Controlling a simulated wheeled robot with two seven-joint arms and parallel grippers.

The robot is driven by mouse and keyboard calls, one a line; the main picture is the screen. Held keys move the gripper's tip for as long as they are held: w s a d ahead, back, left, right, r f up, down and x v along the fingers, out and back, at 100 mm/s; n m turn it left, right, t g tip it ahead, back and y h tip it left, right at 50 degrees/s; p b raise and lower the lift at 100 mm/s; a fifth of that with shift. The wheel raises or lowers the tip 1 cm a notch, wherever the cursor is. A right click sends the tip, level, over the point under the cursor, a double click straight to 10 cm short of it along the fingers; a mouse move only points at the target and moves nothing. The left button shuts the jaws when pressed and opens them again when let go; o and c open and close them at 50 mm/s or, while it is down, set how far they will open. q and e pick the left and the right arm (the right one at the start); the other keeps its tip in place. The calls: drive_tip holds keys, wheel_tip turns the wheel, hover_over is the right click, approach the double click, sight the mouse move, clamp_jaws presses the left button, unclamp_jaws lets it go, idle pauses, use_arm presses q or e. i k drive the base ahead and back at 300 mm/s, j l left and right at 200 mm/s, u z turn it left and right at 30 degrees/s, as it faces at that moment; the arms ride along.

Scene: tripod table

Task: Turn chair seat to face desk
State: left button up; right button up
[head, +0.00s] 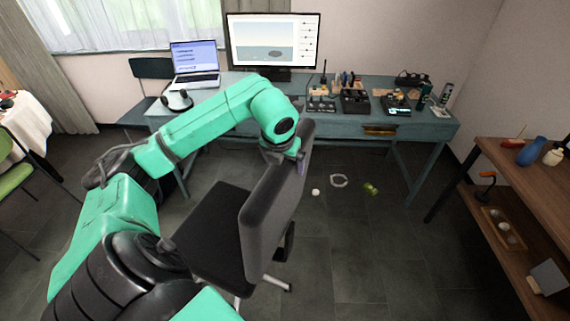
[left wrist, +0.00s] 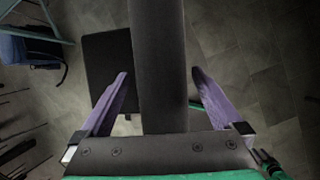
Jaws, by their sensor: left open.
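The office chair has a dark seat (head: 213,225) and a tall grey backrest (head: 270,215). The backrest stands on the right side of the seat, so the seat points left in the head view, sideways to the desk (head: 345,120). My left gripper (head: 303,165) is at the upper part of the backrest, its fingers mostly hidden by the arm and backrest. In the left wrist view the open purple fingers (left wrist: 158,75) stand on either side of the backrest (left wrist: 158,40), with gaps on both sides. The seat (left wrist: 108,70) shows below. My right gripper is out of view.
A second dark chair (head: 150,85) stands at the desk's left end. A wooden shelf unit (head: 530,185) is at right. A white ball (head: 316,192), a ring (head: 338,181) and a green item (head: 371,189) lie on the floor. Floor right of the chair is mostly clear.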

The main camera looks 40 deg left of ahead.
sight(229, 240)
drive_tip(key=k+j, duration=0.15)
drive_tip(key=k, duration=0.55)
drive_tip(key=k+j, duration=0.2)
